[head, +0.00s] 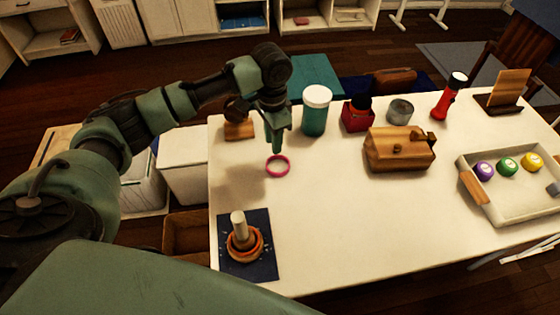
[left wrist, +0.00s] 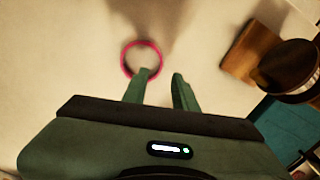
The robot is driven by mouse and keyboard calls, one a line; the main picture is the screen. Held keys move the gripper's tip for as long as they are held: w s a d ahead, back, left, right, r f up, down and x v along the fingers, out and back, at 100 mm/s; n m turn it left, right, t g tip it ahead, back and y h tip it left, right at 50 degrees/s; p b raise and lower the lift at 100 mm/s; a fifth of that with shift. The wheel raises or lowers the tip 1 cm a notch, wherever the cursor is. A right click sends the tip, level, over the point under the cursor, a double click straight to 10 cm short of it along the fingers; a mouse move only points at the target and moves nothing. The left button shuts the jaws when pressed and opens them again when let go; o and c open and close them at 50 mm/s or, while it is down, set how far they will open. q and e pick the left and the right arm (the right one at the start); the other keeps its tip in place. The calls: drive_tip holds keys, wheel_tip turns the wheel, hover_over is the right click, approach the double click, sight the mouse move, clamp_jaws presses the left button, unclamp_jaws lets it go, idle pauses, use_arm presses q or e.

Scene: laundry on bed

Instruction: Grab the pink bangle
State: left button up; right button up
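The pink bangle (head: 279,177) lies flat on the white table, towards its left end. It also shows in the left wrist view (left wrist: 122,60), just beyond my fingers. My left gripper (head: 277,148) points down above the table beside the far edge of the bangle. In the left wrist view the two fingers (left wrist: 160,73) stand apart with nothing between them. One fingertip overlaps the near rim of the bangle in that view; I cannot tell whether it touches. My right gripper is not in view.
A peg stand (head: 238,222) with rings sits on a dark mat at the front left. A wooden block (head: 239,131), a teal jar (head: 315,112), a red box (head: 357,117) and a wooden box (head: 400,150) stand behind and to the right. The table's front middle is clear.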

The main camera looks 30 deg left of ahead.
sight(273, 156)
use_arm(q)
wheel_tip(273, 156, down, 4)
drive_tip(key=shift+s+a+r, duration=0.1)
drive_tip(key=shift+s, duration=0.05)
drive_tip(key=shift+f, duration=0.7)
clamp_jaws()
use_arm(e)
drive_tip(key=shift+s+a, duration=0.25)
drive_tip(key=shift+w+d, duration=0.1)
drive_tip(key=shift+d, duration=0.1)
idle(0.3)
